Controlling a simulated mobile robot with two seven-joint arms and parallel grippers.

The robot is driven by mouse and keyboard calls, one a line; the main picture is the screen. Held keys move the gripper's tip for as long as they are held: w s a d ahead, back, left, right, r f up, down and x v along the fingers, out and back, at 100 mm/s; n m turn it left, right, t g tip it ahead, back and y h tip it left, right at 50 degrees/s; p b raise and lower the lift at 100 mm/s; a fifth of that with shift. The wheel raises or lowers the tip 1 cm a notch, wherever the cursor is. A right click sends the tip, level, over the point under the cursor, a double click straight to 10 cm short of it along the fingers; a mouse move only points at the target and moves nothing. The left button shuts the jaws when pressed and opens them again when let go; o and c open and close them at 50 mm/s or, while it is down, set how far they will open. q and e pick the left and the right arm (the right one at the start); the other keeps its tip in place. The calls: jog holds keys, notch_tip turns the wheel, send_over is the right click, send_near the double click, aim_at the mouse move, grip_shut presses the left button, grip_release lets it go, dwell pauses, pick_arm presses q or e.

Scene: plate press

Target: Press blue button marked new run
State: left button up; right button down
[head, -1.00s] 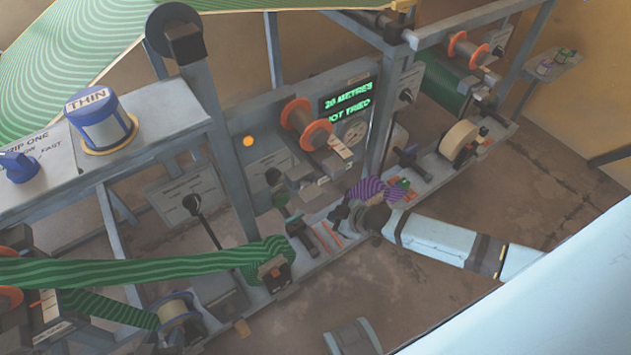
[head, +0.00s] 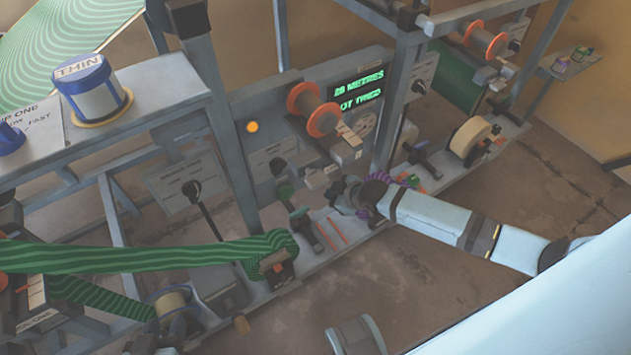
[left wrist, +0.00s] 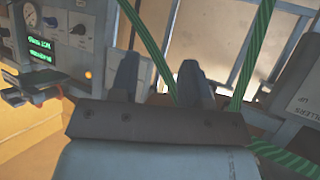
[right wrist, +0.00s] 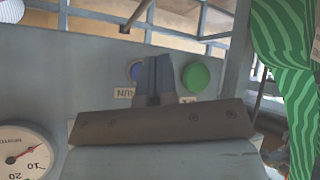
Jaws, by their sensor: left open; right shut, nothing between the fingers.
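The blue button (right wrist: 135,70) is on a grey panel in the right wrist view, partly hidden behind my right gripper's fingers. A label under it (right wrist: 124,93) is partly covered and reads upside down or mirrored, seemingly "RUN". My right gripper (right wrist: 156,58) is shut and empty, its tips right beside the button; I cannot tell whether they touch. In the head view my right gripper (head: 346,195) is at the machine's front, and the button cannot be made out there. My left gripper (left wrist: 158,68) is open and empty, with a green strip passing behind its fingers.
A green button (right wrist: 196,77) sits just right of my right fingers. A dial gauge (right wrist: 20,155) is at lower left. Green striped webbing (right wrist: 290,70) hangs at the right. In the head view, a lit display (head: 358,95) and an orange-flanged spool (head: 315,110) are above my right gripper.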

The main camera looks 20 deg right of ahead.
pick_arm(q)
jog(key=shift+w+d+r, duration=0.1)
jog(key=shift+d+r, duration=0.05)
pick_arm(e)
jog(key=w, duration=0.3)
jog(key=shift+w+a, duration=0.3)
dwell(0.5)
jog(key=shift+w, duration=0.1)
dwell(1.1)
jog(key=shift+w, duration=0.3)
